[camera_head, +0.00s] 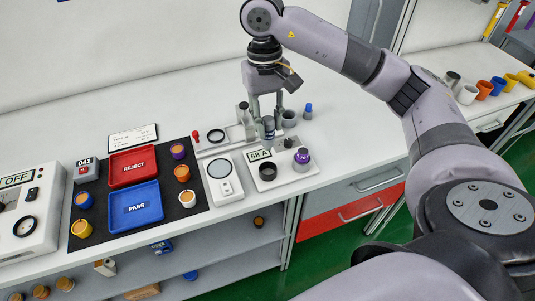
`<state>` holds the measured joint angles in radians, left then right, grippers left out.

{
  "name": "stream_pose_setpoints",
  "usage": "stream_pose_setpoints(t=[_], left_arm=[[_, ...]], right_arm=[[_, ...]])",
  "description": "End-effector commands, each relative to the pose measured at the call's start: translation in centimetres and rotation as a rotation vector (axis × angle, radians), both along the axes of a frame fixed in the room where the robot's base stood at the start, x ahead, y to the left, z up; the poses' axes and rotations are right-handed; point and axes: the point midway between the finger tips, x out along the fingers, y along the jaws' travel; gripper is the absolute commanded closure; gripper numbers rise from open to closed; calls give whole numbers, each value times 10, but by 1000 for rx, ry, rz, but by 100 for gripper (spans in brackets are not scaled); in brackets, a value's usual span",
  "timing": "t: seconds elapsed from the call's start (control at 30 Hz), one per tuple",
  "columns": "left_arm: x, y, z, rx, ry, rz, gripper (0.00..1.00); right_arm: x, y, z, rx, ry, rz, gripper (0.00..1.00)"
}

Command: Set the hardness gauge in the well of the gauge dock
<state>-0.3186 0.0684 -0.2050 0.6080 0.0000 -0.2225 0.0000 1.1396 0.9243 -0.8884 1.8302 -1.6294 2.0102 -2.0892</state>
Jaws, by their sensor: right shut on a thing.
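My right gripper (267,112) points down above the back part of the bench, shut on a grey-blue cylinder (268,127), apparently the hardness gauge. The cylinder looks upright; its upper end is hidden between the fingers. The gauge dock (284,181) appears to be the pale plate in front of the gripper, with a display reading "68 A". A dark round well (268,171) is at its left and looks empty. The held cylinder is behind the dock, apart from the well. My left gripper is not in view.
A pale scale-like device (222,178) stands left of the dock. A red-handled fixture (205,146) is behind it. Grey cups (289,119) and a blue-topped piece (308,111) stand close right of the gripper. Red REJECT (134,165) and blue PASS trays (135,207) lie farther left.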

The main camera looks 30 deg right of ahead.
Motion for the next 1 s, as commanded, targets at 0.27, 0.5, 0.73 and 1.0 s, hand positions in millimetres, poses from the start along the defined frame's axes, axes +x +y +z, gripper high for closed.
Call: stream_pose_setpoints(t=[0.27, 0.5, 0.73, 1.0], left_arm=[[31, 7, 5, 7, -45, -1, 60], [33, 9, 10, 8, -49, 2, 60], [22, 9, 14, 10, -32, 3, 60], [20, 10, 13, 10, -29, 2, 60]], right_arm=[[-1, 0, -52, -1, 2, -2, 100], [-1, 0, -76, -1, 3, -2, 100], [0, 0, -104, 0, 0, -1, 100], [0, 0, -106, 0, -1, -1, 100]])
